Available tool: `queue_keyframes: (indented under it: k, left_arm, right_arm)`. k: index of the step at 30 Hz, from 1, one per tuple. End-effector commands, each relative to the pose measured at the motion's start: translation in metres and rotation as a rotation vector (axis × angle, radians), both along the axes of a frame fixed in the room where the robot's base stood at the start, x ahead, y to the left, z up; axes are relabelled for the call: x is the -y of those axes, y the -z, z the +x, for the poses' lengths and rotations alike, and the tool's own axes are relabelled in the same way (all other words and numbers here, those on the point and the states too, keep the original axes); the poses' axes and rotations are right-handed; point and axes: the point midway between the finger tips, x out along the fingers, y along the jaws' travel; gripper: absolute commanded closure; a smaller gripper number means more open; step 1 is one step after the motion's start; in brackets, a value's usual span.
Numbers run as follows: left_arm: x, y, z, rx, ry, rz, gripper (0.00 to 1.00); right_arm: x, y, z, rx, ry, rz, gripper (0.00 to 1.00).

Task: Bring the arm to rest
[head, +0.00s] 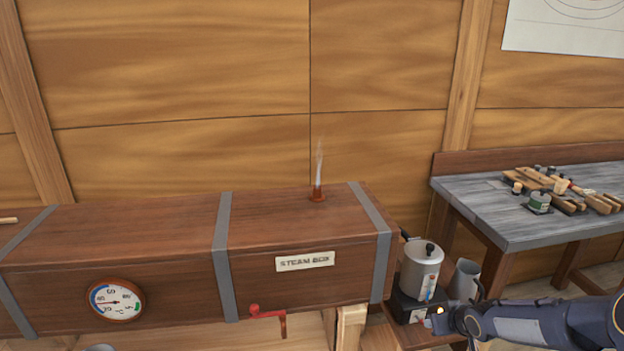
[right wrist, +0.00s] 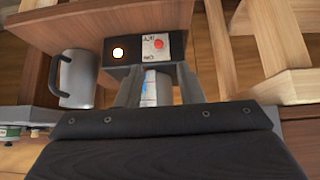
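My right gripper (head: 432,322) is at the front of a black heater base (head: 402,305), under a silver boiler pot (head: 422,268). In the right wrist view my right gripper (right wrist: 158,70) has its two fingers apart. No held object shows between them; a strip of the silver pot with a blue-and-white mark is seen through the gap. Beyond the fingertips are a white switch plate with a red knob (right wrist: 159,44) and a glowing round lamp (right wrist: 118,53) on the black base. Whether the fingers touch the base I cannot tell. My left gripper is not in view.
A brown steam box (head: 170,250) with a dial gauge (head: 117,301) and a red handle (head: 268,312) fills the left; a wisp of steam rises from its top. A grey jug (head: 465,280) stands beside the pot. A grey workbench (head: 480,205) with tools is at right.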

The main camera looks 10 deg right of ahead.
Motion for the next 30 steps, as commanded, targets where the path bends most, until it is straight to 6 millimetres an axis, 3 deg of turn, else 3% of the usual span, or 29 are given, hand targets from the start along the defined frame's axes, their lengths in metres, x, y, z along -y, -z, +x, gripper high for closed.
queue_keyframes:
  k: [2, 6, 12, 18, 21, 25, 30]
  left_arm:
    - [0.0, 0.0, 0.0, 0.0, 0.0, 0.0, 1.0]
    - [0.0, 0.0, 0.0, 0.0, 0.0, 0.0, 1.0]
    - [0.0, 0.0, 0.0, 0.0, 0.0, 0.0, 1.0]
    - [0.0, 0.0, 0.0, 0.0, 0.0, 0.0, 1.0]
    - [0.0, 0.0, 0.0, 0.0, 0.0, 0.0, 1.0]
    - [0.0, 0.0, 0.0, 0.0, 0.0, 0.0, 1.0]
    - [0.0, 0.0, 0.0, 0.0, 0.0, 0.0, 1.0]
  right_arm:
    - [-0.008, -0.034, -0.015, -0.015, 0.017, -0.023, 0.66]
    - [-0.03, -0.091, -0.067, -0.072, 0.075, -0.029, 0.66]
    - [-0.075, -0.144, -0.163, -0.139, 0.143, 0.062, 0.66]
    - [-0.129, -0.158, -0.253, -0.186, 0.136, 0.24, 0.66]
    - [-0.151, -0.156, -0.283, -0.203, 0.109, 0.318, 0.66]
    - [-0.167, -0.154, -0.305, -0.219, 0.081, 0.381, 0.66]
    - [-0.172, -0.153, -0.311, -0.226, 0.072, 0.4, 0.66]
